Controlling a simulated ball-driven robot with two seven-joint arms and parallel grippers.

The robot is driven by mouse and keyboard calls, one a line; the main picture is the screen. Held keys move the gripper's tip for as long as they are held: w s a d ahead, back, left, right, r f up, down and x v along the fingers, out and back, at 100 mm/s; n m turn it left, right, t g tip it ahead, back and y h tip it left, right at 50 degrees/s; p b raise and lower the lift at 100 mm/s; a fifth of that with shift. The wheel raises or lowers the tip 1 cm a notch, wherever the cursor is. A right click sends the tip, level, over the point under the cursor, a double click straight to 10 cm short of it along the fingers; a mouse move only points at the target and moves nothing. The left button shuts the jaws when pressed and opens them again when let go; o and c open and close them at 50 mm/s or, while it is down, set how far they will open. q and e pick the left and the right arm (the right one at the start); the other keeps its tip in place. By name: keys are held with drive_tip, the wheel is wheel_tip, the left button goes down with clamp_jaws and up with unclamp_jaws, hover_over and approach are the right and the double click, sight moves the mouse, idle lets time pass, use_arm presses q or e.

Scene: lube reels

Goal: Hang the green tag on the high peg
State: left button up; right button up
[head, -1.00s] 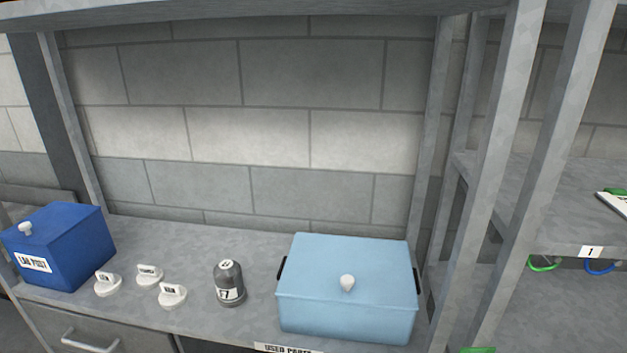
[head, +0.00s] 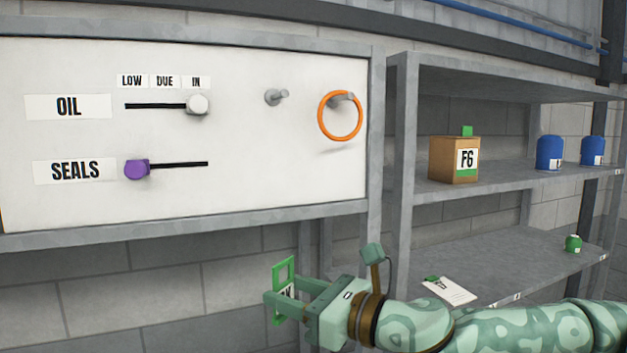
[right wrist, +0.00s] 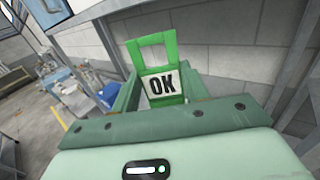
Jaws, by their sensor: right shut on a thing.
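On the board, a grey peg (head: 276,97) is bare. A second grey peg (head: 343,98), to its right at about the same height, carries an orange ring (head: 320,118). My left gripper is out of view.
The white board (head: 240,190) also holds the OIL slider (head: 197,105) and the purple SEALS slider (head: 137,169).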

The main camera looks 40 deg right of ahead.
drive_tip(key=s+r+m+h+p, duration=0.15)
drive_tip(key=r+p, duration=0.45)
drive_tip(key=r, duration=0.8)
drive_tip(key=s+r+n+p, duration=0.15)
drive_tip(key=r+p, duration=0.45)
drive_tip(key=r, duration=0.8)
drive_tip(key=shift+m+t, duration=0.3)
drive_tip(key=shift+m, duration=0.3)
drive_tip(key=shift+w+d+f+b, duration=0.4)
drive_tip(key=shift+w+d, duration=0.1)
drive_tip(key=shift+w, duration=0.95)
drive_tip(key=shift+w+d+f+b, duration=0.3)
drive_tip(key=shift+w+d+b, duration=0.15)
drive_tip(key=shift+w, duration=1)
drive_tip(key=shift+w+d+f+b, duration=0.4)
drive_tip(key=shift+w+d, duration=0.1)
drive_tip(key=shift+w, duration=0.95)
drive_tip(key=shift+r, duration=0.1)
drive_tip(key=o, duration=1)
drive_tip(key=shift+o, duration=0.2)
drive_tip(key=shift+s, duration=0.1)
